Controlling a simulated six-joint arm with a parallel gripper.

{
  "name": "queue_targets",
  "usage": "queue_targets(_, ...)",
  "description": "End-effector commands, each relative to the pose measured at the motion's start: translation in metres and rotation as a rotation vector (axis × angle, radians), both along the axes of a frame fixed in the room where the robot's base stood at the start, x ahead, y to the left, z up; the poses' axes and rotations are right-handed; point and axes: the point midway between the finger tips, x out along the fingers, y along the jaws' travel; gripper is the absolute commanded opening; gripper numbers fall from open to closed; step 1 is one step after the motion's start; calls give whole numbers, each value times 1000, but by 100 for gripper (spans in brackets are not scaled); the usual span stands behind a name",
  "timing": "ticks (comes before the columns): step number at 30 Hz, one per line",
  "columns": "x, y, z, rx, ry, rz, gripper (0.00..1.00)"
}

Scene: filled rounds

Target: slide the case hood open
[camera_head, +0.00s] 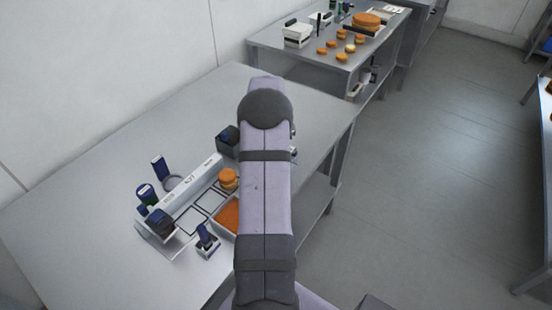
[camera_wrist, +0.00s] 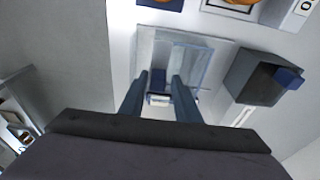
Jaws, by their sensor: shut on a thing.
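In the wrist view a clear-walled case (camera_wrist: 205,63) stands on the pale table, with its see-through hood in front of my gripper. My gripper (camera_wrist: 158,80) has its two blue-grey fingers on either side of a small dark blue piece, which looks like the hood's handle, and is shut on it. A small white piece (camera_wrist: 159,99) shows just below it, between the fingers. How far the hood stands open is hard to tell through the clear walls. In the head view my own arm hides the case and my gripper.
A dark open box (camera_wrist: 250,80) with a blue piece at its edge stands right of the case. In the head view a white rack (camera_head: 190,185), blue-topped tools, an orange round (camera_head: 228,178) and an orange-filled tray (camera_head: 228,214) lie left of my arm. The table's left part is clear.

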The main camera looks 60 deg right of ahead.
Motion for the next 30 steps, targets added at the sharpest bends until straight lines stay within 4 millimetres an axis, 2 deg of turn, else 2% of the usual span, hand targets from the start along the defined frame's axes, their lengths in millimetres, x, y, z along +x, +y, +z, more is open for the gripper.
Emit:
queue_targets(1,-2,9,-15,29,21,4,17)
queue_targets(24,46,9,-15,30,21,5,17)
queue_targets(30,53,10,-15,30,22,4,17)
